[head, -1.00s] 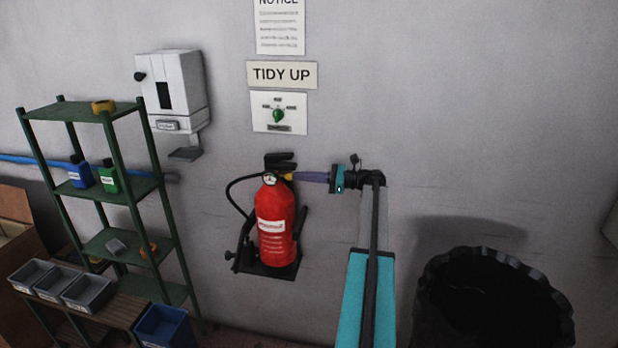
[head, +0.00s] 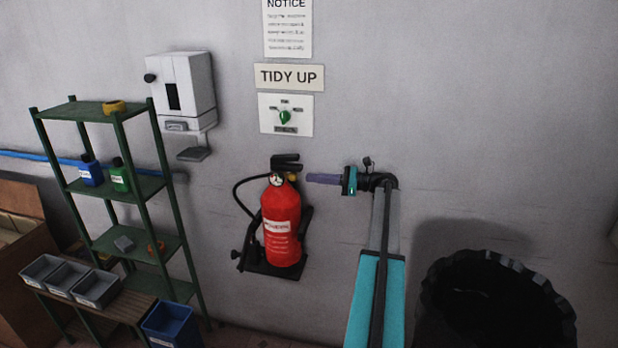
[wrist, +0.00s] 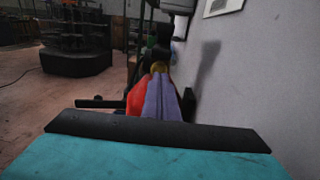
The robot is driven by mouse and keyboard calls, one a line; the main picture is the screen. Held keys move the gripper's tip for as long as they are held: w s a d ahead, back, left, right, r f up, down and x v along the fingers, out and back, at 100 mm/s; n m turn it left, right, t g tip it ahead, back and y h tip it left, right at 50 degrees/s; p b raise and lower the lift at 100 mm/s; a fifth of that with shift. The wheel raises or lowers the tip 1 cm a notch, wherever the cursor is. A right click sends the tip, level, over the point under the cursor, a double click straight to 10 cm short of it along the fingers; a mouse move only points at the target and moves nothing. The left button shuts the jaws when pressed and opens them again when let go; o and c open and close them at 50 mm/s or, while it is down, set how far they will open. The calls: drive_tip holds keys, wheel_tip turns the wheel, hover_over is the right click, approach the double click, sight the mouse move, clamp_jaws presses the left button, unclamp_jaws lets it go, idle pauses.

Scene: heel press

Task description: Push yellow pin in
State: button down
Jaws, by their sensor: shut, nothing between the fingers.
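The red fire extinguisher (head: 281,238) stands upright in a dark wall bracket, with a black handle, a hose and a round gauge at its top. The yellow pin (head: 292,177) shows as a small spot on the right side of its neck; in the wrist view a yellow bit (wrist: 160,67) shows just past my fingertips. My gripper (head: 308,178) has purple fingers, shut and empty, pointing left at the pin. In the head view a small gap lies between the fingertips and the pin. The fingers hide much of the extinguisher in the wrist view.
A black bin (head: 495,262) stands at right. The wall is close behind my gripper.

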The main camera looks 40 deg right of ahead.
drive_tip(key=b+v, duration=0.3)
drive_tip(key=v, duration=0.8)
drive_tip(key=shift+b, duration=0.4)
